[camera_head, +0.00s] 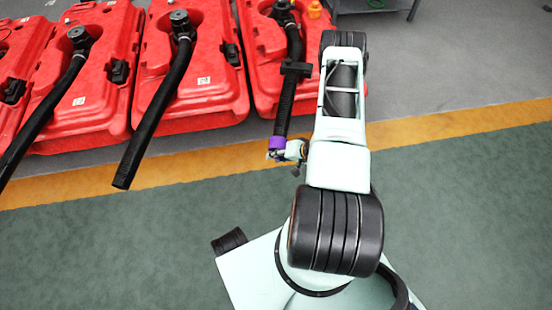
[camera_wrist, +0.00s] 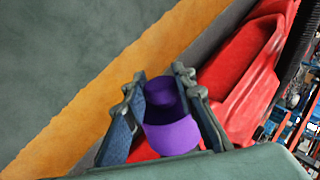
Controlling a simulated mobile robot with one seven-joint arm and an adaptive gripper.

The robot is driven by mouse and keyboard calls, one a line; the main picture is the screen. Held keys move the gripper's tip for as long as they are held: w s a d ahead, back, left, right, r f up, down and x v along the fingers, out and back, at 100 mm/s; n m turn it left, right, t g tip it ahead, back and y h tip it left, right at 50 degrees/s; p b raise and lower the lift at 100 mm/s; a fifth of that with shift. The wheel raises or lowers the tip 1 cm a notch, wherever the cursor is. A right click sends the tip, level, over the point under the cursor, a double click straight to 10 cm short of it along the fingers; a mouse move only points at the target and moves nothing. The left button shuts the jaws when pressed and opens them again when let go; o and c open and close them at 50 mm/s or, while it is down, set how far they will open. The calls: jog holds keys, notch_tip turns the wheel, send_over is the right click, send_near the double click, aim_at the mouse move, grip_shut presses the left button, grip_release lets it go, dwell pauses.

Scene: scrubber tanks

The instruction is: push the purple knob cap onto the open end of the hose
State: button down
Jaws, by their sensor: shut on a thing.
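The purple knob cap (camera_head: 277,142) is at the lower end of a black hose (camera_head: 285,108) in the head view. I cannot tell how far the cap sits over the hose end. My gripper (camera_head: 278,155) is at the cap, partly hidden by its small size there. In the wrist view, my gripper (camera_wrist: 160,76) has its two fingers on either side of the purple cap (camera_wrist: 172,136) and is shut on it. The hose end is hidden in that view.
Red tanks (camera_head: 185,75) stand in a row at the back left, with other black hoses (camera_head: 155,115) reaching over their front edges. A black block (camera_head: 296,68) is on the capped hose. A yellow stripe (camera_head: 440,126) crosses the floor. The green floor at right is clear.

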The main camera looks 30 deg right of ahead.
jog(key=shift+w+d+r+b, duration=0.25)
jog(key=shift+w+d, duration=0.15)
jog(key=shift+w, duration=0.15)
jog(key=shift+w+d+r+b, duration=0.1)
jog(key=shift+w+d+b, duration=0.1)
jog(key=shift+w+d, duration=0.25)
jog(key=c, duration=1)
grip_release()
jog(key=shift+a, duration=0.15)
jog(key=shift+c, duration=0.2)
jog(key=shift+s, duration=0.1)
jog(key=p+v, duration=0.4)
jog(key=v, duration=0.4)
jog(key=shift+r, duration=0.2)
